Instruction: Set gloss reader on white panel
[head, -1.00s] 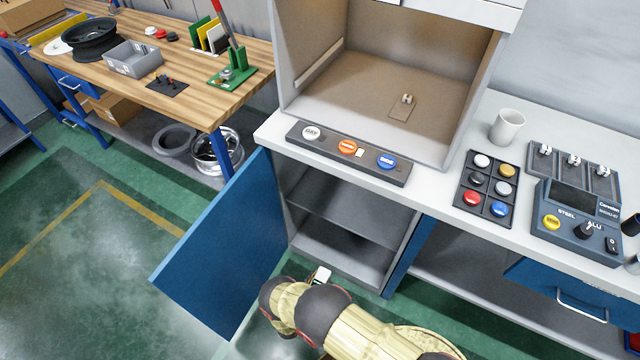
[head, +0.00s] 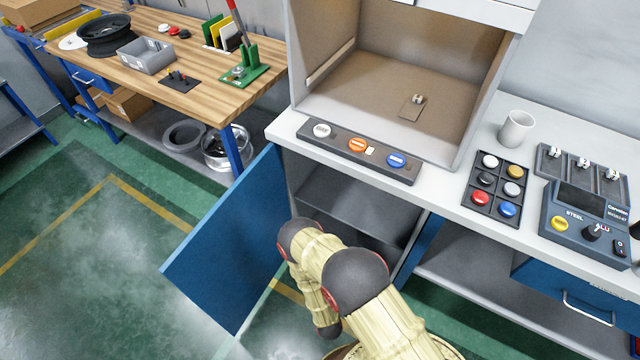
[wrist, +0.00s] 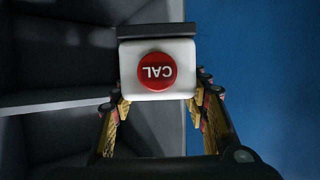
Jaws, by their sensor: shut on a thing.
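My gripper (wrist: 158,100) is shut on a white block-shaped device with a round red CAL button, which looks like the gloss reader (wrist: 128,78). A dark strip runs along its far end. The fingers are on its left and right sides. In the head view my arm hides the gripper and the device, low in front of the open cabinet.
An open blue cabinet door (head: 225,240) stands left of my arm; it also fills the right of the wrist view (wrist: 275,70). Green floor left is clear.

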